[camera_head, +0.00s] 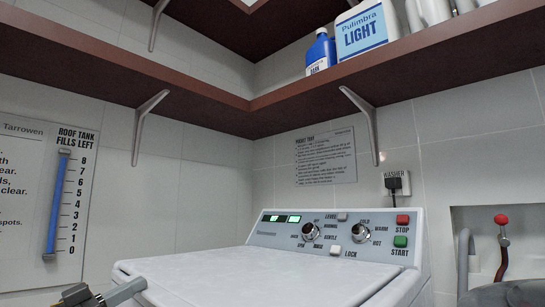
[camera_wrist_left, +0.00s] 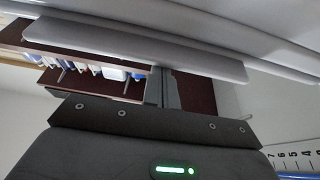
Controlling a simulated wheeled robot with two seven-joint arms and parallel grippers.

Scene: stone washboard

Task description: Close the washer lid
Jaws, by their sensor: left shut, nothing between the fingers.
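The white washer (camera_head: 415,287) stands in the lower middle of the head view, its control panel (camera_head: 335,231) at the back. Its broad white lid (camera_head: 250,277) looks flat and down over the top; its front edge is out of frame. My left gripper (camera_head: 135,287) is shut and empty at the lid's left front corner; I cannot tell whether it touches the lid. In the left wrist view the shut fingers (camera_wrist_left: 165,88) point up the picture towards a pale panel edge (camera_wrist_left: 135,45), with white surfaces above. My right gripper is not seen.
A brown shelf (camera_head: 200,95) on brackets runs above, with a blue bottle (camera_head: 320,54) and a Pulimbra Light container (camera_head: 361,32). A tank gauge (camera_head: 60,195) hangs at left. A red-knobbed tap (camera_head: 502,222) sits in a wall recess at right.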

